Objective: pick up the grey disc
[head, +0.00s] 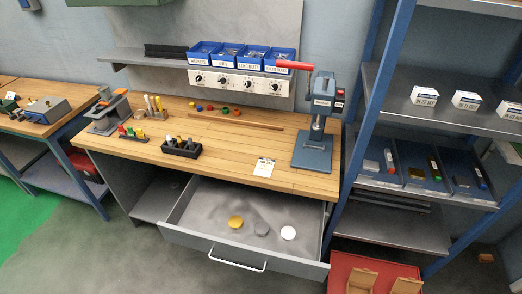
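The grey disc (262,229) lies flat in the open drawer (205,208) under the workbench. It sits between a yellow disc (236,222) on its left and a white disc (288,233) on its right, apart from both. The grey disc is close in colour to the drawer floor. Neither of my grippers shows in the head view.
The wooden workbench (225,162) above holds a black tool holder (181,147), a paper note (264,167) and a blue press (315,145) with a red handle. The drawer's front handle (237,262) faces me. A red box (345,275) stands at the lower right.

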